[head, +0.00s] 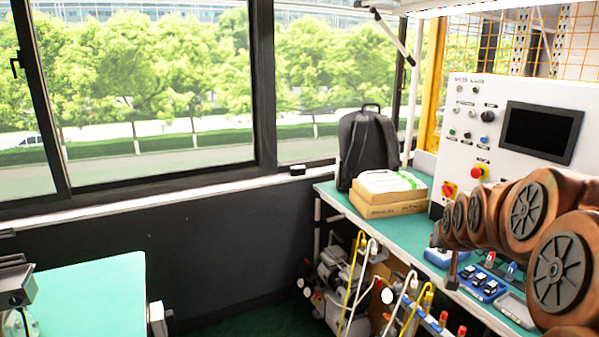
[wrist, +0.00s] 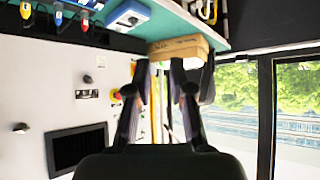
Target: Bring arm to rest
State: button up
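My arm (head: 525,210), copper-brown with dark round joint caps, reaches in from the right edge in the head view. It passes in front of the control panel and above the green workbench. My gripper (wrist: 172,82) shows in the wrist view as two dark fingers with a clear gap between them. It is open and nothing is held between the fingers. The wrist picture appears upside down. In the head view the gripper's fingers cannot be made out clearly.
The workbench (head: 335,193) carries a cardboard box (head: 385,208), a black backpack (head: 367,150) and a blue tray (head: 482,284) of small parts. The white control panel (head: 470,145) stands behind. Hoses and equipment (head: 335,285) fill the space below. A green table (head: 95,300) is at lower left.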

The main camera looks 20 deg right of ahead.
jog(key=s+a+f+n+g+y+p, duration=0.15)
jog(key=s+a, duration=0.35)
jog(key=a, duration=0.6)
jog(key=s+a+f+n+g+y+p, duration=0.1)
jog(key=s+a+f+n+g+y, duration=0.2)
jog(key=a, duration=0.8)
jog(key=s+a+n+g+p, duration=0.1)
jog(key=s+a+g, duration=0.1)
jog(key=s+a, duration=0.3)
jog(key=s+a+f+n+g+p, duration=0.1)
jog(key=s+a+g, duration=0.2)
jog(key=s, duration=1.1)
jog(key=a+y, duration=0.1)
jog(key=a, duration=0.2)
jog(key=shift+s+f+p, duration=0.15)
jog(key=shift+s+p, duration=0.05)
jog(key=shift+p, duration=0.1)
